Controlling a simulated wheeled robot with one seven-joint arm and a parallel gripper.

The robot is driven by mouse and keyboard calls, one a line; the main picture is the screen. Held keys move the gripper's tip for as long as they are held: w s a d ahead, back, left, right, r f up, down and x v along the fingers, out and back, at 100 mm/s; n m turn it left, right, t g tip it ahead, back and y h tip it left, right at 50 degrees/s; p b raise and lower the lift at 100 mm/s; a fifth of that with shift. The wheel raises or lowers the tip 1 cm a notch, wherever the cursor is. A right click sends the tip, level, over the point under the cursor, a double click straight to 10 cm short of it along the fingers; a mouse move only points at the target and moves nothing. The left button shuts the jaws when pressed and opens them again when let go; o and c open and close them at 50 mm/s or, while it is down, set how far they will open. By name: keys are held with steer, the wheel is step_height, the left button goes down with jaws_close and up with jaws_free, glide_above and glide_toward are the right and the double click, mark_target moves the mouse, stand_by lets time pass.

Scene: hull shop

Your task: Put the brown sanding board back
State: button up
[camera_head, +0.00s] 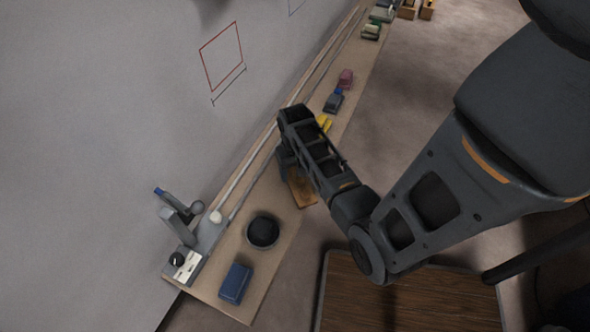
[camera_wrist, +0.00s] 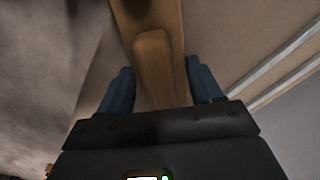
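The brown sanding board (camera_head: 302,188) is at the near front edge of the long shelf (camera_head: 285,225), partly hidden under my gripper in the head view. In the wrist view the board (camera_wrist: 158,65) runs from the top edge down between the two blue fingers, with its rounded raised part towards me. My gripper (camera_wrist: 160,80) has one finger on each side of the board, close to its edges. I cannot tell whether the fingers touch it. In the head view the fingertips of my gripper are largely hidden by its own body.
A dark round bowl (camera_head: 263,232) and a blue block (camera_head: 235,283) stand on the near shelf. A grey device (camera_head: 183,227) is beside the wall. A yellow item (camera_head: 324,123), a blue-grey block (camera_head: 333,102) and a pink block (camera_head: 345,78) sit farther along. A wooden tabletop (camera_head: 400,302) is below.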

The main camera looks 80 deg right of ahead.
steer(key=o, duration=0.4)
step_height(320, 180, up, 12)
steer(key=p, duration=0.1)
steer(key=a+f+n+t+h, duration=0.25)
steer(key=a+n+t, duration=0.35)
steer(key=a, duration=1.2)
steer(key=s+a+r+n+t, duration=0.2)
steer(key=s+a+r+t, duration=0.1)
steer(key=r, duration=0.5)
steer(key=s+a+r+n+t+y, duration=0.1)
steer(key=s+a+r+n+t, duration=0.1)
steer(key=a+r, duration=0.4)
steer(key=s+a+r+n+t+y, duration=0.1)
steer(key=s+a+r+t, duration=0.3)
steer(key=r, duration=0.5)
steer(key=shift+s+a+r+n+y, duration=0.25)
steer(key=shift+s+a+r+n, duration=0.15)
steer(key=shift+s+a, duration=0.1)
